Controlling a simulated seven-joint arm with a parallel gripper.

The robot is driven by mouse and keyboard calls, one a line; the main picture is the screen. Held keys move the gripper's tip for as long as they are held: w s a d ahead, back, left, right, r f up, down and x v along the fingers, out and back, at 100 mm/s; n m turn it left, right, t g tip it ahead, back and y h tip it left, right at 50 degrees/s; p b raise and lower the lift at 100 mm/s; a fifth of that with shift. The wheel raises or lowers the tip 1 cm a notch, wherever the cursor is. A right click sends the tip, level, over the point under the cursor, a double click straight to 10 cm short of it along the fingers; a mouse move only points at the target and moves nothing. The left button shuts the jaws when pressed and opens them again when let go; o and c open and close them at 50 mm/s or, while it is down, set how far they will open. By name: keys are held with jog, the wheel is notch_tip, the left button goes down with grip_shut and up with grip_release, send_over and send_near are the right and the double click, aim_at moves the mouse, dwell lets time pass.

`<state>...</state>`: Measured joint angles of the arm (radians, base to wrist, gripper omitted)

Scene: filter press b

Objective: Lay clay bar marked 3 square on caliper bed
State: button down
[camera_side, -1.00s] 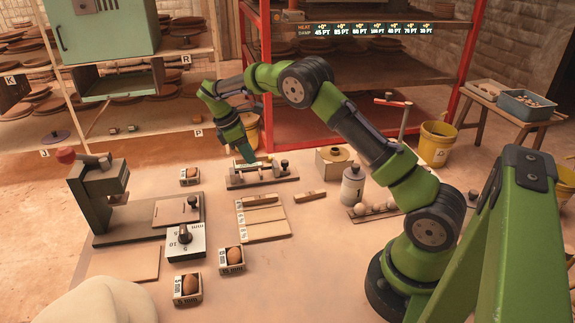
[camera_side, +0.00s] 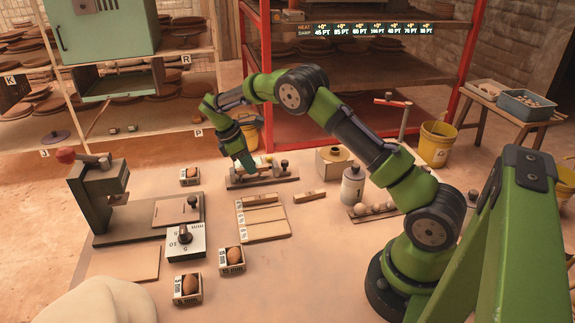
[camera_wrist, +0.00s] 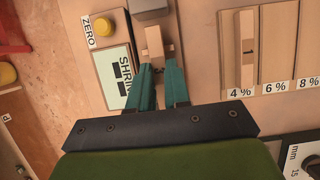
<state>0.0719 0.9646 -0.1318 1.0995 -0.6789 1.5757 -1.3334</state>
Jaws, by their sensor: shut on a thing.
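The caliper bed (camera_side: 278,178) is a long low rig with dark end knobs, behind the middle of the table. In the wrist view its wooden bed (camera_wrist: 189,70) runs up the picture. My gripper (camera_side: 249,168) reaches down at the bed's left part. In the wrist view my gripper (camera_wrist: 160,72) is shut on a pale clay bar (camera_wrist: 154,42), which lies along the bed below a grey block (camera_wrist: 149,7). I cannot read a mark on this bar, nor tell whether it touches the bed. The fingers hide its near end.
A slotted board (camera_side: 264,225) marked 4 %, 6 %, 8 % stands in front, with a bar (camera_wrist: 249,47) in its 4 % slot. Another bar (camera_side: 310,196) lies to the right. A yellow ZERO button (camera_wrist: 88,15) and SHRINK panel (camera_wrist: 115,75) flank the bed. A bottle (camera_side: 352,187) stands right.

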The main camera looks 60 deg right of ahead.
jog(key=shift+f, duration=0.2)
jog(key=c, duration=1)
grip_release()
jog(key=v, duration=1.2)
jog(key=s+a+r+m+t+y, duration=0.1)
jog(key=s+a+r+m+t, duration=0.2)
jog(key=s, duration=0.6)
jog(key=s+a+r+m+t+y, duration=0.2)
jog(key=s+a+r+m+t, duration=0.2)
jog(key=s, duration=0.6)
jog(key=s+a+r+m+t+y, duration=0.2)
jog(key=s+a+m, duration=0.4)
jog(key=s, duration=0.4)
jog(key=shift+s+r+t, duration=0.2)
jog(key=shift+r+t, duration=0.45)
jog(key=shift+t, duration=0.05)
